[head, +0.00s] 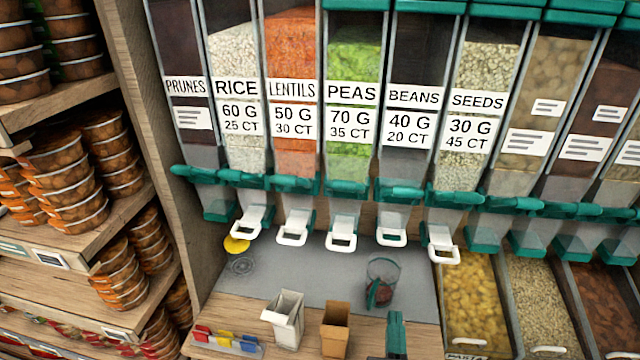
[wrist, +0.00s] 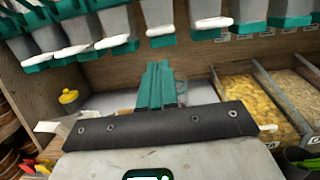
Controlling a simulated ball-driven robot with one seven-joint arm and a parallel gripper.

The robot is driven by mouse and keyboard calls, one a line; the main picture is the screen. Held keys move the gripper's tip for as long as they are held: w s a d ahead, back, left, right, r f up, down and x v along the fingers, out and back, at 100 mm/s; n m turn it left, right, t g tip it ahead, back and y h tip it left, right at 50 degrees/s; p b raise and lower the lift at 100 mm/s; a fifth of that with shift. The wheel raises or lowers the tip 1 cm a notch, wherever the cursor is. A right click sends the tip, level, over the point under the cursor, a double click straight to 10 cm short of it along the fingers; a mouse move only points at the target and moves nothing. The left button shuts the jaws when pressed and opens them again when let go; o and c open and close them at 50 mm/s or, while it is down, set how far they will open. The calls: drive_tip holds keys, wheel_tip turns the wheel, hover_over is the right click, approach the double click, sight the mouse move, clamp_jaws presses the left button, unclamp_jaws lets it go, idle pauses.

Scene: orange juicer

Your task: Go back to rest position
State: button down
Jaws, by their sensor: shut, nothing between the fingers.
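My gripper (head: 396,332) shows at the bottom of the head view, its teal fingers pointing up over the front of the wooden counter. In the wrist view the two teal fingers of my gripper (wrist: 159,84) lie side by side, shut and empty. Just behind the fingers in the head view, a clear cup (head: 382,270) with dark reddish contents stands on the grey mat (head: 330,262). A brown paper box (head: 335,328) and a white box (head: 287,318) stand to the left of my gripper.
Dispensers with white handles (head: 341,242) hang above the mat. A yellow-lidded container (wrist: 69,99) stands at the back left. Open bins (head: 470,300) are to the right, and shelves of stacked tubs (head: 75,175) to the left. Coloured clips (head: 225,340) lie at the counter's front left.

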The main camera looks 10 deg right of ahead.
drive_tip(key=s+d+f+m+g+h, duration=0.25)
drive_tip(key=s+d+m+g, duration=0.25)
drive_tip(key=d+m, duration=0.5)
drive_tip(key=s+d+f+m+g+h, duration=0.1)
drive_tip(key=s+d+m+g+h, duration=0.4)
drive_tip(key=d+m, duration=0.55)
drive_tip(key=s+a+f+m+g+y, duration=0.2)
drive_tip(key=s+f+m+g+y, duration=0.4)
drive_tip(key=f+m, duration=0.25)
drive_tip(key=s+a+f+m+g+y, duration=0.2)
drive_tip(key=s+a+f+m+y, duration=0.1)
drive_tip(key=s+a+y, duration=0.3)
drive_tip(key=s+a+m, duration=0.1)
drive_tip(key=a, duration=0.1)
drive_tip(key=shift+s+a+f+y, duration=0.35)
drive_tip(key=shift+s+a, duration=0.05)
